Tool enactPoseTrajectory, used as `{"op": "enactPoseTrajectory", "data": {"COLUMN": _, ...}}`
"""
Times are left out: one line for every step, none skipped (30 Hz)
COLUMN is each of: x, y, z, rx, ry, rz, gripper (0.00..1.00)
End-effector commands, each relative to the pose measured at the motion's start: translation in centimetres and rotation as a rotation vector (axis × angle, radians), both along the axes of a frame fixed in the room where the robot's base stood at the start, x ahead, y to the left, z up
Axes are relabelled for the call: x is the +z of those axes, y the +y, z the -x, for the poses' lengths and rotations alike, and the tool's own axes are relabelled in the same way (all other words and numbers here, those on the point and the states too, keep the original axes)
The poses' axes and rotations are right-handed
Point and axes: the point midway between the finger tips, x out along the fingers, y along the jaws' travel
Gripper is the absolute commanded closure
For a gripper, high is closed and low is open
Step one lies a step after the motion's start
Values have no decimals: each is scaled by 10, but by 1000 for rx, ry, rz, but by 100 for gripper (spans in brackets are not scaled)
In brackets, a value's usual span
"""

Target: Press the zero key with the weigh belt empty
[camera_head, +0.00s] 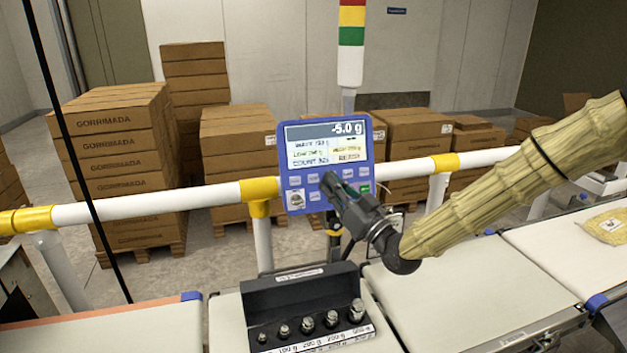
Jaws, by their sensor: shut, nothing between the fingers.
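The blue weighing terminal (328,160) stands on a post behind the belts, its screen (327,142) reading -5.0 g in the top line. Two rows of small keys lie below the screen; their labels are too small to read, so I cannot tell which is the zero key. My gripper (329,179) is shut and empty, its tips in front of the key rows, hiding some keys. I cannot tell whether the tips touch a key. The middle belt section (440,285) looks bare where visible; I cannot tell which section is the weigh belt.
A black block of several metal weights (300,287) stands at the front, left of the bare belt. A yellow packet (606,226) lies on the right belt (560,240). A white and yellow rail (150,211) runs behind, with stacked cartons (122,160) and a signal tower (350,45) beyond.

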Motion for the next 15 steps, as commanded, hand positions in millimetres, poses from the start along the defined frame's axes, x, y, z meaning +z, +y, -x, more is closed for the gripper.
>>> {"op": "enactPoseTrajectory", "data": {"x": -1, "y": 2, "z": -5, "rx": 0, "ry": 0, "rz": 0, "gripper": 100}}
{"op": "enactPoseTrajectory", "data": {"x": -2, "y": 2, "z": -8, "rx": 0, "ry": -1, "rz": 1, "gripper": 100}}
{"op": "enactPoseTrajectory", "data": {"x": -4, "y": 4, "z": -12, "rx": 0, "ry": 0, "rz": 0, "gripper": 100}}
{"op": "enactPoseTrajectory", "data": {"x": -5, "y": 5, "z": -15, "rx": 0, "ry": 0, "rz": 0, "gripper": 100}}
{"op": "enactPoseTrajectory", "data": {"x": -6, "y": 6, "z": -18, "rx": 1, "ry": -1, "rz": 1, "gripper": 100}}
{"op": "enactPoseTrajectory", "data": {"x": -7, "y": 8, "z": -22, "rx": 1, "ry": -1, "rz": 1, "gripper": 100}}
{"op": "enactPoseTrajectory", "data": {"x": -8, "y": 9, "z": -25, "rx": 1, "ry": -1, "rz": 1, "gripper": 100}}
{"op": "enactPoseTrajectory", "data": {"x": -9, "y": 10, "z": -29, "rx": 0, "ry": -2, "rz": 1, "gripper": 100}}
{"op": "enactPoseTrajectory", "data": {"x": -10, "y": 11, "z": -33, "rx": 0, "ry": -1, "rz": 0, "gripper": 100}}
{"op": "enactPoseTrajectory", "data": {"x": -11, "y": 12, "z": -36, "rx": 0, "ry": -1, "rz": -1, "gripper": 100}}
{"op": "enactPoseTrajectory", "data": {"x": -12, "y": 13, "z": -39, "rx": 0, "ry": -1, "rz": -1, "gripper": 100}}
{"op": "enactPoseTrajectory", "data": {"x": -13, "y": 15, "z": -43, "rx": 1, "ry": -1, "rz": -1, "gripper": 100}}
{"op": "enactPoseTrajectory", "data": {"x": -15, "y": 16, "z": -45, "rx": 0, "ry": -2, "rz": 0, "gripper": 100}}
{"op": "enactPoseTrajectory", "data": {"x": -17, "y": 17, "z": -48, "rx": 1, "ry": -2, "rz": 0, "gripper": 100}}
{"op": "enactPoseTrajectory", "data": {"x": -18, "y": 18, "z": -51, "rx": 1, "ry": -3, "rz": 1, "gripper": 100}}
